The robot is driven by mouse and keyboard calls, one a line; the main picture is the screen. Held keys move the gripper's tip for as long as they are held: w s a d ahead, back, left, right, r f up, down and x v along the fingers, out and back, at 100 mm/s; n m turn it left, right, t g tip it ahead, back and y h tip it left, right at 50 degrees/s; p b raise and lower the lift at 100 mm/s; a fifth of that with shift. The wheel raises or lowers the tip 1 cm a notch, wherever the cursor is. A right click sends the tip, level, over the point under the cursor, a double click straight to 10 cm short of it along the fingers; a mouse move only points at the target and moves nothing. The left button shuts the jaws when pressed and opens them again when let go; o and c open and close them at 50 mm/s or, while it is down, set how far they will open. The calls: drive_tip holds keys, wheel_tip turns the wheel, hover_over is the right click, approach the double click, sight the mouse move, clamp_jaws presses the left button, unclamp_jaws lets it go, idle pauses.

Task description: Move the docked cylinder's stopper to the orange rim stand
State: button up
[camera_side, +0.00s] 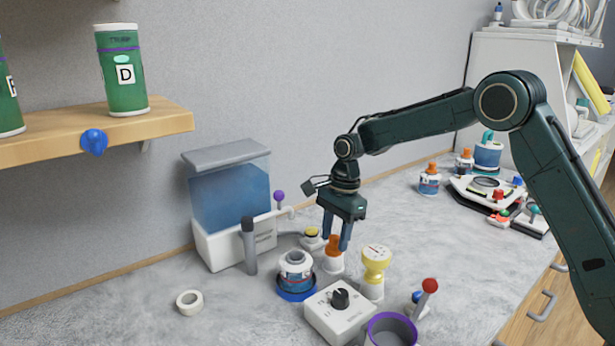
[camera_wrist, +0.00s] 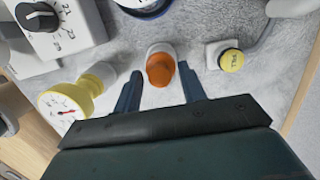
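The docked cylinder (camera_side: 296,272) is a small jar with a white collar and a blue-grey body, upright in a blue ring dock (camera_side: 297,293). Its top looks open, with no stopper on it. An orange stopper (camera_side: 333,245) stands upright on a small white stand (camera_side: 333,263) right of the cylinder; any rim colour of that stand is unclear. My gripper (camera_side: 335,243) points down over the stopper, fingers open on either side of it. In the wrist view the stopper (camera_wrist: 160,70) shows between the fingertips (camera_wrist: 160,72), with a gap on both sides.
A yellow-topped gauge (camera_side: 375,262) stands close right of the stopper. A white knob box (camera_side: 340,312) and purple-rimmed bowl (camera_side: 391,330) are in front. A yellow-button unit (camera_side: 311,238) and water tank (camera_side: 230,195) are behind left.

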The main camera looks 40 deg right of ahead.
drive_tip(key=shift+r, duration=0.15)
wheel_tip(320, 180, up, 12)
drive_tip(key=d, duration=0.1)
drive_tip(key=shift+d+r, duration=0.25)
drive_tip(key=shift+d, duration=0.15)
idle(0.4)
drive_tip(key=shift+s+r, duration=0.1)
idle(0.5)
